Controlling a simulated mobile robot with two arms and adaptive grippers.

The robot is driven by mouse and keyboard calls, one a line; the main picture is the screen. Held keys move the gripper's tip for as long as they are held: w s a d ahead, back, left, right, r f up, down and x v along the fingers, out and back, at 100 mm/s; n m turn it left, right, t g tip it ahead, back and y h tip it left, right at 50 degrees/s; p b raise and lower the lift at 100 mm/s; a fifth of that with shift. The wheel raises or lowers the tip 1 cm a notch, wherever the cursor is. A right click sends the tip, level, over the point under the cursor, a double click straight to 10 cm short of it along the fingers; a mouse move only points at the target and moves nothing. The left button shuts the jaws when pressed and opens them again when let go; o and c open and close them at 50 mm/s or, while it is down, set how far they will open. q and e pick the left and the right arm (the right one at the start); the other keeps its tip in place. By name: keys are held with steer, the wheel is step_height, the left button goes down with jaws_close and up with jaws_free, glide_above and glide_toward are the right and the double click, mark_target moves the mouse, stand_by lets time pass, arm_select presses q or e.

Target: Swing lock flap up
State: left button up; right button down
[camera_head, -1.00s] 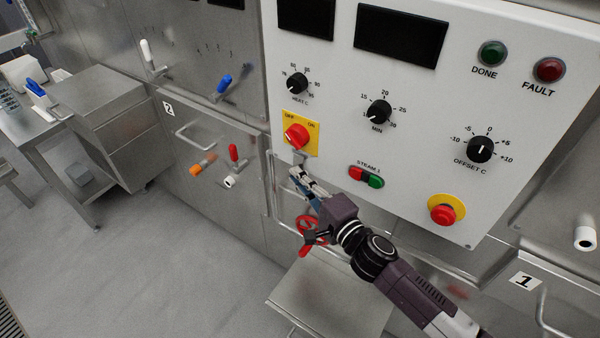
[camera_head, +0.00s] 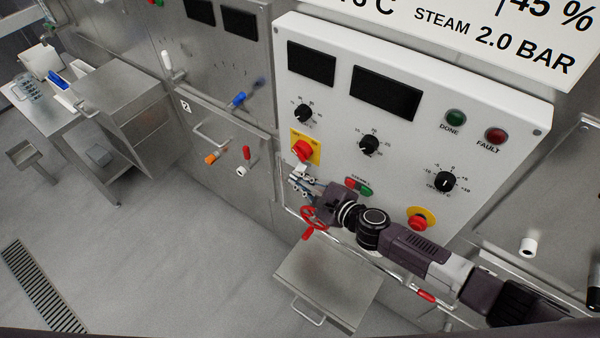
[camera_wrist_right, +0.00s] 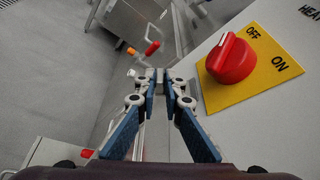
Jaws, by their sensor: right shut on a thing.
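The red rotary switch (camera_head: 303,150) sits on a yellow OFF/ON plate at the lower left of the white panel. It is large at the right of the wrist view (camera_wrist_right: 231,59), its plate beside my fingers. My right gripper (camera_head: 297,178) is just below the switch. In the wrist view its blue-padded fingers (camera_wrist_right: 159,82) come together at the tips on a small grey metal piece, which seems to be the lock flap (camera_wrist_right: 159,75). The fingertips hide most of it, so I cannot tell its angle. My left gripper is not in view.
A red valve wheel (camera_head: 314,219) is close below my right gripper. The green and red steam buttons (camera_head: 359,187) are to its right, with the emergency stop (camera_head: 421,218) further along. A steel shelf (camera_head: 330,285) stands out below. Open floor lies at left.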

step_height(320, 180, up, 2)
steer(key=m+g+y, duration=0.1)
steer(key=m, duration=0.2)
steer(key=shift+d+g, duration=0.15)
steer(key=shift+g, duration=0.25)
steer(key=shift+r+m, duration=0.1)
steer(key=shift+m, duration=0.2)
steer(key=c, duration=2)
jaws_free()
steer(key=shift+w, duration=0.1)
steer(key=shift+c, duration=0.2)
steer(key=v, duration=1.2)
steer(key=shift+w, duration=0.1)
